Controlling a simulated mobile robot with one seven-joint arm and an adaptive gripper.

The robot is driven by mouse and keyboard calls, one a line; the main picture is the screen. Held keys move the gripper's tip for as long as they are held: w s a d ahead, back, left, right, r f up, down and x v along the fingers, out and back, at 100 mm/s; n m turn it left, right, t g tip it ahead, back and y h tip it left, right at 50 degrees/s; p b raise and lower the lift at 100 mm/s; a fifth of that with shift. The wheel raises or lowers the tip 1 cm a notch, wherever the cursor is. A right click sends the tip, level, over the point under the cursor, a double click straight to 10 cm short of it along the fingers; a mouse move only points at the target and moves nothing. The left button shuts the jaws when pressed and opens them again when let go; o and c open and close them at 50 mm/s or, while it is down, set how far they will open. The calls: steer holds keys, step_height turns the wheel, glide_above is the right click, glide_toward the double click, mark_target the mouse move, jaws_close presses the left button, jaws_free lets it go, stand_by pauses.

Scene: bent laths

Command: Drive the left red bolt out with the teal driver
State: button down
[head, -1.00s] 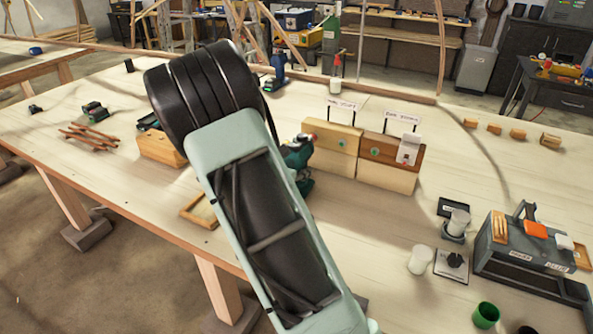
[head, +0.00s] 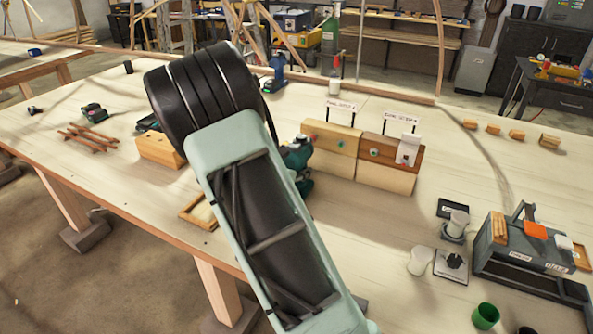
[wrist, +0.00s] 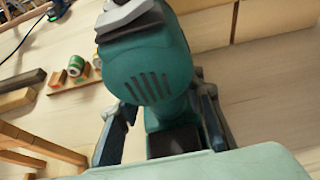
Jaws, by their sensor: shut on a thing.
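The teal driver (head: 299,157) is upright in front of the left end of the left wooden block (head: 334,142) in the head view. My gripper (wrist: 166,118) is shut on the driver's handle, with one finger on each side in the wrist view. The driver's teal housing (wrist: 150,75) fills the middle of that view. A small reddish spot, perhaps the left red bolt (head: 314,137), shows at the driver's front end. I cannot tell whether the driver touches it. My arm hides the gripper in the head view.
A second block (head: 386,182) stands to the right, with a white piece (head: 408,151) on its face. Sign cards stand above both blocks. A grey toolbox (head: 520,245), cups and a green cup (head: 485,315) are at the right. Brown sticks (head: 88,138) lie at the left.

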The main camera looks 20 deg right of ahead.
mark_target(290, 162)
steer(key=shift+w+d+r, duration=0.2)
steer(key=shift+w+d, duration=0.1)
steer(key=shift+d, duration=0.05)
stand_by(0.6)
steer(key=shift+s+a+b, duration=0.1)
steer(key=shift+b, duration=0.2)
stand_by(1.1)
steer(key=shift+r, duration=0.4)
stand_by(2.0)
steer(key=shift+s, duration=0.1)
steer(key=shift+s+a+f, duration=0.15)
steer(key=shift+s+a, duration=0.3)
steer(key=shift+a, duration=0.2)
steer(key=shift+s+a+f, duration=0.15)
steer(key=shift+s+a, duration=0.3)
steer(key=shift+a, duration=0.15)
steer(key=shift+r, duration=0.1)
steer(key=shift+r+p, duration=1.25)
steer(key=shift+r, duration=0.65)
